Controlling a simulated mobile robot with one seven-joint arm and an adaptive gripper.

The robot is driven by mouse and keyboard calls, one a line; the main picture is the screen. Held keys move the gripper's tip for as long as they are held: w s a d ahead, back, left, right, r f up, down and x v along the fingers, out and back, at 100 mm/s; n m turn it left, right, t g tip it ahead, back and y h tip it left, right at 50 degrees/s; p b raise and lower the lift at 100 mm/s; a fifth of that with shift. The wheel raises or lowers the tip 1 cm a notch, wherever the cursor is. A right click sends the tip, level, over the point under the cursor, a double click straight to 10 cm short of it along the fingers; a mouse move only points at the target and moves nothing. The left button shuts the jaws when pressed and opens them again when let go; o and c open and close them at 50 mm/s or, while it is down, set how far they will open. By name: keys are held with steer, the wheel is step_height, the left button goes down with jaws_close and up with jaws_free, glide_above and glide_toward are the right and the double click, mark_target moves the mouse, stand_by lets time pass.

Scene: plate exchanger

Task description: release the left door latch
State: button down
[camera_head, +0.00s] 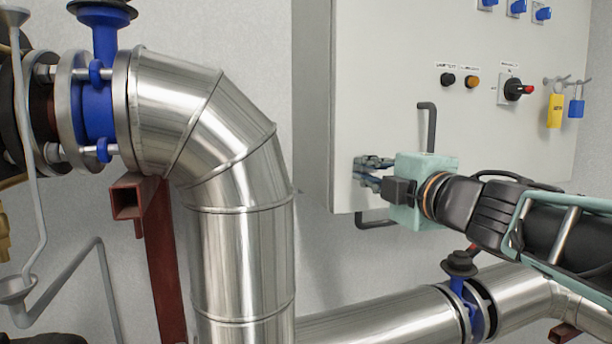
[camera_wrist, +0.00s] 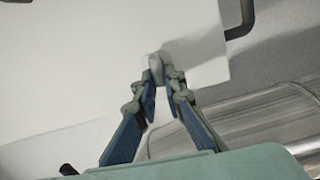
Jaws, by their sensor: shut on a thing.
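A pale grey cabinet (camera_head: 400,60) hangs on the wall. In the head view my gripper (camera_head: 358,172) reaches to its lower left part, with its fingers against or very near the front. In the wrist view my gripper (camera_wrist: 160,82) has its two blue-and-grey fingers converging on a small light grey piece (camera_wrist: 154,64) at the cabinet face. This piece looks like the left door latch, and the fingertips are shut on it. In the head view the fingers and teal palm hide the latch. I cannot tell its turn angle.
A dark bar handle (camera_head: 431,128) stands just above my gripper, and a bent dark bar (camera_head: 374,222) shows below the cabinet. Switches (camera_head: 512,88) and hanging padlocks (camera_head: 576,108) sit to the right. Large metal pipes (camera_head: 240,240) fill the left and bottom.

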steer(key=shift+n, duration=0.5)
steer(key=c, duration=2)
jaws_free()
steer(key=v, duration=1.2)
